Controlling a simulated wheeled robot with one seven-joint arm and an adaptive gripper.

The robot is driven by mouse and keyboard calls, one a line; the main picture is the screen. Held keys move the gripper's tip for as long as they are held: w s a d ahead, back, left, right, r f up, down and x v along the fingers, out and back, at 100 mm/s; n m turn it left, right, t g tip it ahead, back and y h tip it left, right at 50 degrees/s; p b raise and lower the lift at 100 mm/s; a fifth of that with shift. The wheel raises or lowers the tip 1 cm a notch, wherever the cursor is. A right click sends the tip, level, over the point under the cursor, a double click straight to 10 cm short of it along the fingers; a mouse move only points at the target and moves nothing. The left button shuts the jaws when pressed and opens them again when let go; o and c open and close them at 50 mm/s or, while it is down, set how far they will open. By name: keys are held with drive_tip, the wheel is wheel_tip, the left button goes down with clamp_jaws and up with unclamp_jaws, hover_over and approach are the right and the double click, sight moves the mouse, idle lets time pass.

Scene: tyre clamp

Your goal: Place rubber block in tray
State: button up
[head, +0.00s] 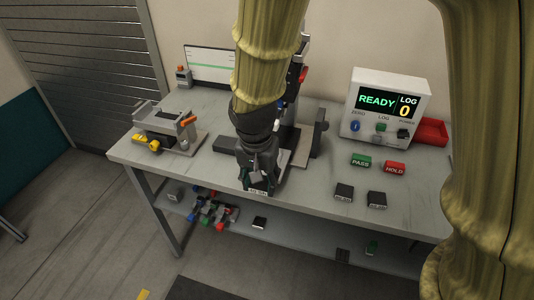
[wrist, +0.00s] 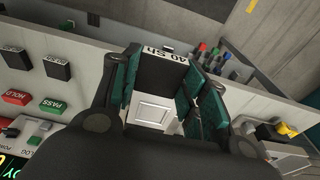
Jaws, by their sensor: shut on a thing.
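A black rubber block with a white "SH" label (wrist: 165,70) sits between the teal finger pads of my gripper (wrist: 163,88) in the wrist view. My gripper is shut on it. In the head view my gripper (head: 258,180) is over the front part of the bench, with the block's pale label (head: 258,191) showing at its tip. I cannot tell the block's exact height above the bench. Two more black labelled blocks, a left one (head: 343,192) and a right one (head: 377,199), lie at the front right. A red open tray (head: 432,131) is at the back right, partly hidden by the display box.
A white display box (head: 391,98) reads READY and LOG 0. Green PASS (head: 361,160) and red HOLD (head: 394,168) blocks lie before it. A grey clamp fixture (head: 165,130) stands at left. My arm hides part of the machine at the back. The lower shelf holds several coloured items (head: 212,210).

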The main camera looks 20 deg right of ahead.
drive_tip(key=shift+w+d+r, duration=0.15)
drive_tip(key=shift+w+r, duration=0.05)
drive_tip(key=shift+w, duration=0.25)
drive_tip(key=w+d+p, duration=0.1)
drive_tip(key=w+d, duration=0.1)
drive_tip(key=w, duration=0.2)
drive_tip(key=w+d+f+p, duration=0.1)
drive_tip(key=w+d+p, duration=0.1)
drive_tip(key=w, duration=0.3)
drive_tip(key=w+d+p, duration=0.1)
drive_tip(key=w+d, duration=0.1)
drive_tip(key=w, duration=0.2)
drive_tip(key=shift+w+d+f+p, duration=0.15)
drive_tip(key=shift+w+p, duration=0.05)
drive_tip(key=shift+p, duration=0.15)
wheel_tip(320, 180, down, 3)
drive_tip(key=shift+w+f+p, duration=0.1)
drive_tip(key=shift+f+p, duration=0.05)
drive_tip(key=shift+p, duration=0.55)
drive_tip(key=shift+f, duration=0.2)
drive_tip(key=shift+f, duration=0.65)
drive_tip(key=o, duration=1.1)
drive_tip(key=shift+r, duration=0.1)
